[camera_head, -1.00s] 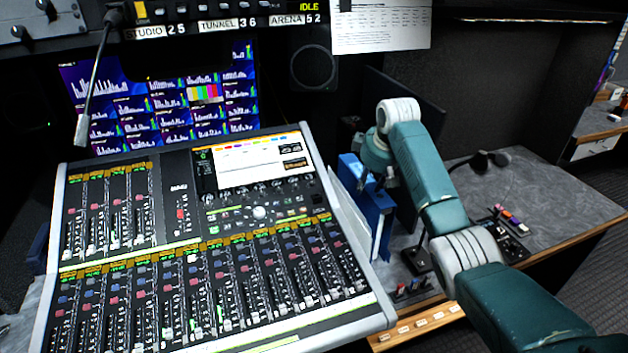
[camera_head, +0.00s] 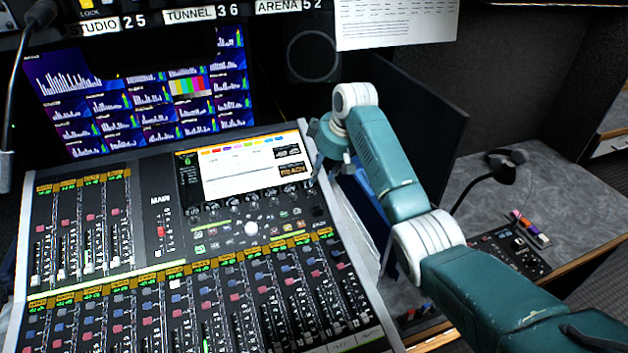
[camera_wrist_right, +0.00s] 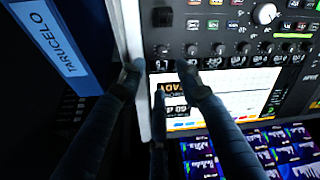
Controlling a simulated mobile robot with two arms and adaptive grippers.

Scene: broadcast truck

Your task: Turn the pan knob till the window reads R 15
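The mixing console (camera_head: 140,248) has a screen (camera_head: 250,167) with a row of small knobs along its lower edge. In the right wrist view, which is upside down, the end knob (camera_wrist_right: 163,50) of that row lies between and just beyond my fingertips. I take it for the pan knob, but its label is not readable. My right gripper (camera_head: 322,180) is over the screen's right end. In the wrist view its fingers (camera_wrist_right: 159,70) are apart with nothing between them. My left gripper is not in view.
A blue folder or binder (camera_wrist_right: 50,45) stands close beside the console's right edge, near my right fingers. A gooseneck microphone (camera_head: 15,110) hangs at the left. A dark monitor panel (camera_head: 420,120) stands behind my right arm. The grey desk (camera_head: 480,195) at right is partly clear.

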